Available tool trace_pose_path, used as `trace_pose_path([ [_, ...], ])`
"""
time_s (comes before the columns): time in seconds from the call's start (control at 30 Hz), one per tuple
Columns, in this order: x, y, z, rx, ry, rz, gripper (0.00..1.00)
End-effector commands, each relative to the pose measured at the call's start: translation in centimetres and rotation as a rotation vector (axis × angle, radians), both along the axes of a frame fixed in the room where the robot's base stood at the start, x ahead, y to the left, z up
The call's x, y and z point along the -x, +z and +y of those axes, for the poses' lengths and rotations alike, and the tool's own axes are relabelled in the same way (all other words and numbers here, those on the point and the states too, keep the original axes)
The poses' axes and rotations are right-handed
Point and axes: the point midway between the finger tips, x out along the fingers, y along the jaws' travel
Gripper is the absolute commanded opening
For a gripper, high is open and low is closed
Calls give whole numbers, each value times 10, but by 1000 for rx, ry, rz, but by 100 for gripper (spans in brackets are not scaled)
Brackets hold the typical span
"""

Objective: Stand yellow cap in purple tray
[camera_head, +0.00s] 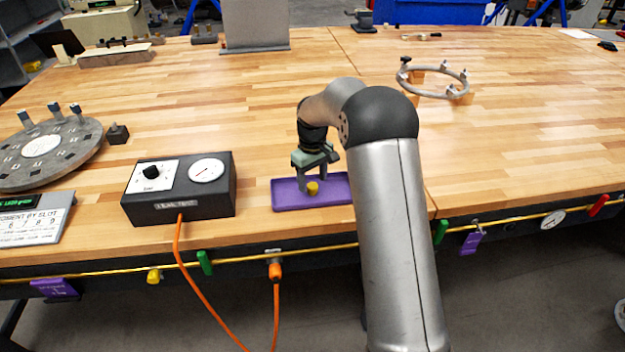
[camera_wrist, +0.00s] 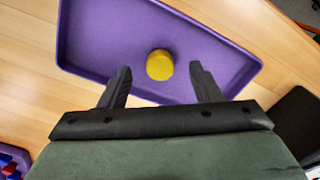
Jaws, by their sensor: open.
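The purple tray (camera_head: 287,196) lies on the wooden bench near its front edge, partly hidden by my arm in the head view. The tray (camera_wrist: 100,40) fills the upper part of the wrist view. The yellow cap (camera_head: 313,188) is inside the tray, and it appears as a yellow round top (camera_wrist: 160,65) in the wrist view. It looks upright. My gripper (camera_head: 310,180) is over the tray at the cap. Its two fingers (camera_wrist: 159,80) are spread wide on either side, apart from the cap, with nothing between them held.
A black box with a dial and gauge (camera_head: 180,190) stands left of the tray, with an orange hose (camera_head: 190,275) hanging from it. A grey slotted disc (camera_head: 45,152) is at far left. A metal ring (camera_head: 435,90) lies behind right. The bench between is clear.

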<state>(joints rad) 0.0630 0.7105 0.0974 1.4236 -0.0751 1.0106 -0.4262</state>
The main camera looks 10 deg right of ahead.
Motion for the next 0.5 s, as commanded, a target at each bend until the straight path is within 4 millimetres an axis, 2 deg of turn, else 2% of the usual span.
trace_pose_path([
  [0.03, 0, 7, 0, 0, 0, -1, 58],
  [0.5, 0, 44, 0, -1, 0, 0, 58],
])
